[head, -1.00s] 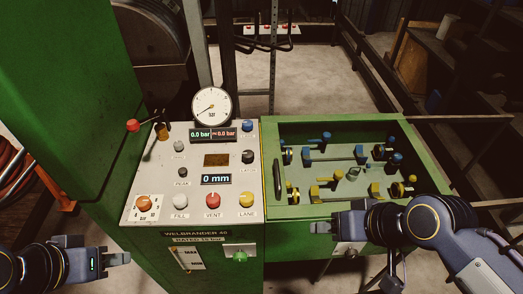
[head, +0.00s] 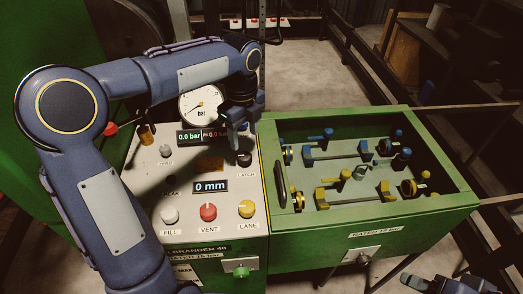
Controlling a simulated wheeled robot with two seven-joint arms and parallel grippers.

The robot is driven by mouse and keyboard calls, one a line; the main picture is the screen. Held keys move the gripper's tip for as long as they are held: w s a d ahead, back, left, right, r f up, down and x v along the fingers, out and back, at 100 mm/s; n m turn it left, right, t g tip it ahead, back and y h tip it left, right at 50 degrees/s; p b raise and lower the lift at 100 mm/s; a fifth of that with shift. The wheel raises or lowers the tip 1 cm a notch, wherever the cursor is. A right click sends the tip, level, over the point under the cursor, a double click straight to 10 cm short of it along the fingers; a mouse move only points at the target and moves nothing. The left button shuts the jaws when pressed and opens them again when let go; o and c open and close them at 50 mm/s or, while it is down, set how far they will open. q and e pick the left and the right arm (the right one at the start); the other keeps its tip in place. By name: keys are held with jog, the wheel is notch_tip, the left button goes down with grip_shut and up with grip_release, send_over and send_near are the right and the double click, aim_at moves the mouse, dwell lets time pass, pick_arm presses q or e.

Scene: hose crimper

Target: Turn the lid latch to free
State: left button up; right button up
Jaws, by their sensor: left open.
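The latch knob (head: 244,159) is a dark round knob at the right edge of the grey control panel, with a LATCH label below it. My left gripper (head: 235,138) points down just above and beside the knob. Its jaws are open and look empty. I cannot tell whether a finger touches the knob. The green lid frame (head: 375,222), with a dark handle (head: 281,184) on its left side, lies to the right of the panel. My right gripper (head: 412,284) is at the lower right edge, partly cut off, and its jaws are unclear.
A pressure gauge (head: 202,103) stands behind my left gripper. White, red (head: 208,212) and yellow (head: 247,208) buttons line the panel's front. A display (head: 210,186) reads 0 mm. My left arm covers the panel's left side.

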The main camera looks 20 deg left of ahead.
aim_at(245, 156)
pick_arm(q)
notch_tip(245, 156, down, 7)
jog(key=shift+s+f, duration=0.1)
jog(key=shift+s, duration=0.05)
jog(key=shift+c, duration=0.4)
jog(key=c, duration=0.9)
